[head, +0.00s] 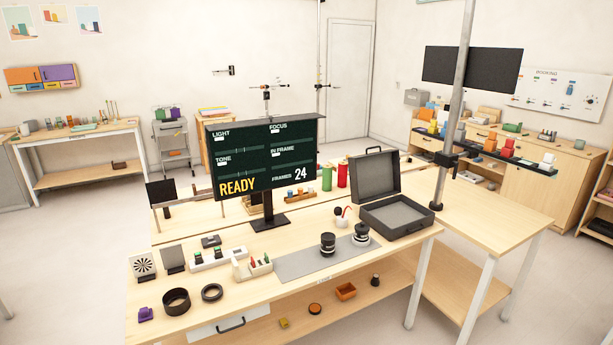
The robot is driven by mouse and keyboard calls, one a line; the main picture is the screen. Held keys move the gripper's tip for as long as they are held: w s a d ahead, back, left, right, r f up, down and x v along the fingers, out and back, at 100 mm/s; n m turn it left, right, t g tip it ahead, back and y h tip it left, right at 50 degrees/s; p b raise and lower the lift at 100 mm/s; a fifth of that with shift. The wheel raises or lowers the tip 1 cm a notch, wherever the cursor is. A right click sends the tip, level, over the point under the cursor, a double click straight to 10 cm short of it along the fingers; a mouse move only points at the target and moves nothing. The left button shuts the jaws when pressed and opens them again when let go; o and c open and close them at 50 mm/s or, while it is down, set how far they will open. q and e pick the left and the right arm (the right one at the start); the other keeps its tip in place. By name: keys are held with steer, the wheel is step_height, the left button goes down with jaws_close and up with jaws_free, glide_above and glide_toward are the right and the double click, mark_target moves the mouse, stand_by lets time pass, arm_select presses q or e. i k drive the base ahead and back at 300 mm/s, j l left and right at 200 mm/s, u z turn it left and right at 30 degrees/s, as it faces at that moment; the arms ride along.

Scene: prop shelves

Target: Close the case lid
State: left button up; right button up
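A dark grey case (397,216) sits at the right part of the near table, close to its right corner. Its lid (375,176) stands open, raised upright at the back, with a handle on its top edge. The case's inside looks grey and empty. Neither of my grippers shows in the head view.
A monitor (262,158) reading READY stands behind the mat. A metal pole (455,120) with a clamp rises right of the case. Rings (176,301) and small items fill the table's left.

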mark_target(377, 175)
steer(key=i+z, duration=0.2)
steer(key=i, duration=0.25)
steer(key=i+j+z, duration=0.2)
steer(key=i, duration=0.2)
steer(key=i+j+z, duration=0.2)
steer(key=i, duration=0.25)
steer(key=l, duration=0.1)
